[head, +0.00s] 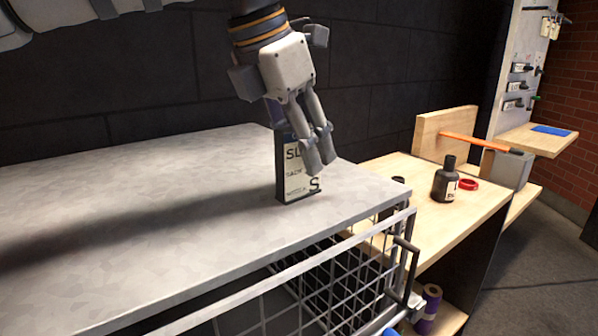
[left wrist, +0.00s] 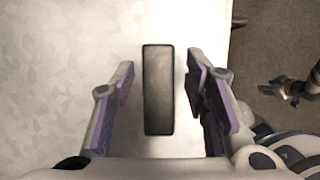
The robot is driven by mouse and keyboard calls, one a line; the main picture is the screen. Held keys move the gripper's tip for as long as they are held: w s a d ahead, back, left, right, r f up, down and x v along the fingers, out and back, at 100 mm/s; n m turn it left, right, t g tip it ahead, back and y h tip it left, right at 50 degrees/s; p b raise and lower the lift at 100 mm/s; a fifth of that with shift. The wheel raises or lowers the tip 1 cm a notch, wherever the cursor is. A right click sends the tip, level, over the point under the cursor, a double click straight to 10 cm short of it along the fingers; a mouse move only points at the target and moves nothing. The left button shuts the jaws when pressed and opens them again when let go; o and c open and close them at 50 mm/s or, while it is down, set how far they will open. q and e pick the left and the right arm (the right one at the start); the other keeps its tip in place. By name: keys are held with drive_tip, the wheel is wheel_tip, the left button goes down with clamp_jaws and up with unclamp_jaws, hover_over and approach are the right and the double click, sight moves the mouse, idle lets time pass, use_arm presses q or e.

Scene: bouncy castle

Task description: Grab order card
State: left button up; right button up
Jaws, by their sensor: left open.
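The order card (head: 296,184) looks like an upright, dark-edged block with a pale printed face, standing on the grey table near its right end. In the left wrist view I see the card's dark narrow top (left wrist: 158,90) from above. My left gripper (head: 322,150) is above and in front of the card, its fingers hiding part of the printed face. In the left wrist view the purple-padded fingers of this gripper (left wrist: 163,100) are open, one on each side of the card, with gaps on both sides. My right gripper is not clearly seen.
The grey tabletop (head: 130,200) is clear to the left of the card. A wire basket (head: 335,280) hangs at the table's front.

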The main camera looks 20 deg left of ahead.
use_arm(q)
drive_tip(key=shift+x, duration=1.2)
clamp_jaws()
drive_tip(key=shift+r, duration=0.15)
